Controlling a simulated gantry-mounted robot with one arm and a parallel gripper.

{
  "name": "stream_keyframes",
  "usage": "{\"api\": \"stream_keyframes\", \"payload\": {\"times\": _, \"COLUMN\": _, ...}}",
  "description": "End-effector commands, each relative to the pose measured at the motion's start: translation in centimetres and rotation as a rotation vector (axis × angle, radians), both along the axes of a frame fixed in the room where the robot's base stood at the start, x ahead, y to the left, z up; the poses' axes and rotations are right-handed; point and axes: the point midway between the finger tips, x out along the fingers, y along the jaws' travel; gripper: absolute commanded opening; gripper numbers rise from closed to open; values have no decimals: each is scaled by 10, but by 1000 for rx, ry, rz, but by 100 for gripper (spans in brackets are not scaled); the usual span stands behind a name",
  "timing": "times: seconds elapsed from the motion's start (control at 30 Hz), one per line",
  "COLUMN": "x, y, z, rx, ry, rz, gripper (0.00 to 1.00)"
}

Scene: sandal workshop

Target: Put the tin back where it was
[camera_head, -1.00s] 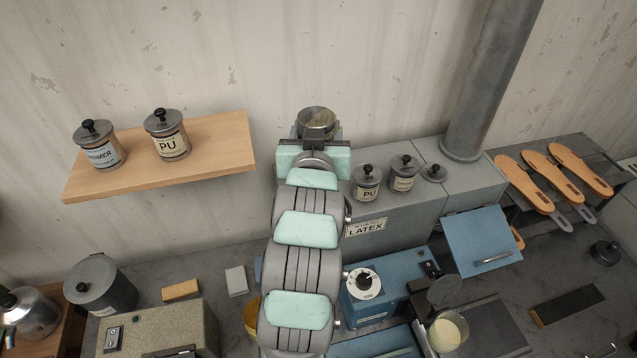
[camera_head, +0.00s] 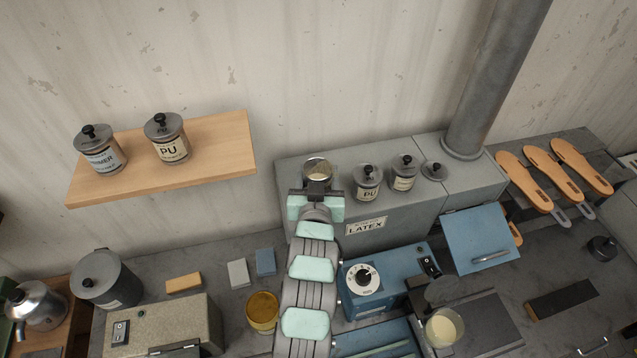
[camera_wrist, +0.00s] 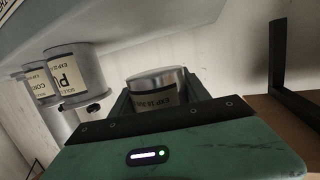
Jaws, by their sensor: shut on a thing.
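My gripper (camera_head: 318,190) is shut on a metal tin (camera_head: 317,168) with no lid on it. In the head view the tin is at the left end of the grey LATEX cabinet's (camera_head: 405,214) top; I cannot tell whether it touches it. The wrist view shows the tin (camera_wrist: 158,88) between the fingers, with part of a printed label showing. A lidded PU tin (camera_head: 367,184) and another lidded tin (camera_head: 403,172) stand on the cabinet to its right. A loose knobbed lid (camera_head: 434,171) lies beyond them.
A wooden wall shelf (camera_head: 220,150) at the left holds a PRIMER tin (camera_head: 100,152) and a PU tin (camera_head: 168,142). A thick grey pipe (camera_head: 490,80) rises at the cabinet's right. A blue machine (camera_head: 385,285) stands in front.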

Motion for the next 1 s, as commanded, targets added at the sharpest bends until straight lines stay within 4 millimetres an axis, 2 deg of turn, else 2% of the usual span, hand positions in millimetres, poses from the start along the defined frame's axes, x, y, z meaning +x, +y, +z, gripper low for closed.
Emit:
{"api": "stream_keyframes", "payload": {"times": 0.23, "x": 0, "y": -1, "z": -16, "rx": 0, "ry": -4, "rz": -1, "gripper": 0}}
{"api": "stream_keyframes", "payload": {"times": 0.5, "x": 0, "y": 0, "z": -49, "rx": 0, "ry": 0, "rz": 0, "gripper": 0}}
{"api": "stream_keyframes", "payload": {"times": 0.87, "x": 0, "y": 0, "z": -54, "rx": 0, "ry": -4, "rz": -1, "gripper": 0}}
{"api": "stream_keyframes", "payload": {"times": 0.9, "x": 0, "y": 0, "z": -54, "rx": 0, "ry": -4, "rz": 0, "gripper": 55}}
{"api": "stream_keyframes", "payload": {"times": 1.0, "x": 0, "y": 0, "z": -54, "rx": 0, "ry": -3, "rz": 0, "gripper": 63}}
